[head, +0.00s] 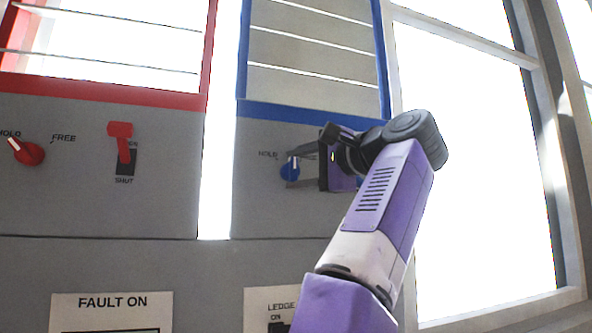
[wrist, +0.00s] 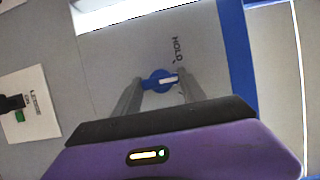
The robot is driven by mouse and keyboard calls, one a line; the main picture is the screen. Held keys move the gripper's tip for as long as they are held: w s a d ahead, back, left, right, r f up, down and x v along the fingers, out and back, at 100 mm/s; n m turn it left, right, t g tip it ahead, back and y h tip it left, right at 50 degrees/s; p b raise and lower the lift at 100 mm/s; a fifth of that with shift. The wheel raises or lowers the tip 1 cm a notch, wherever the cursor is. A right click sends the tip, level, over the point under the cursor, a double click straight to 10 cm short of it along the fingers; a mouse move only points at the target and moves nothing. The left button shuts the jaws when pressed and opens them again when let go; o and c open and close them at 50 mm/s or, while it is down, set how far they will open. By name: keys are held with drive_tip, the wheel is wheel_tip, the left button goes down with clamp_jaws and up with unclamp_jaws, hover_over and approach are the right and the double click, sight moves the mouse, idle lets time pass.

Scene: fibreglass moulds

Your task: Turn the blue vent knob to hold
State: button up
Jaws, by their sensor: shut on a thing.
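The blue vent knob (head: 289,171) is on the grey panel under the blue-framed louvre. In the wrist view the knob (wrist: 153,82) sits between my fingertips. Its white pointer mark points right there, which is roughly straight up on the panel. The HOLD label (head: 267,155) is up and left of the knob; it also shows in the wrist view (wrist: 177,49), and the pointer is not lined up with it. My gripper (wrist: 161,80) is shut on the knob, one finger on each side. In the head view my gripper (head: 291,172) hides the panel right of the knob.
A red-framed panel on the left has a red knob (head: 27,152) between HOLD and FREE and a red lever (head: 121,142) above SHUT. Below are a FAULT ON plate (head: 112,303) and a LEDGE plate (head: 262,296). A bright gap separates the two panels.

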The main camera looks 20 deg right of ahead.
drive_tip(key=n+g+h+p, duration=0.1)
drive_tip(key=n, duration=0.3)
drive_tip(key=n+g+h, duration=0.1)
drive_tip(key=n, duration=0.2)
drive_tip(key=shift+a, duration=0.1)
drive_tip(key=shift+n+g+h, duration=0.3)
drive_tip(key=shift+h, duration=0.1)
idle(0.4)
drive_tip(key=o, duration=1.4)
drive_tip(key=shift+c, duration=0.2)
drive_tip(key=shift+r, duration=0.1)
drive_tip(key=b+v, duration=0.2)
drive_tip(key=v, duration=0.5)
drive_tip(key=shift+s+b, duration=0.35)
drive_tip(key=shift+s, duration=0.05)
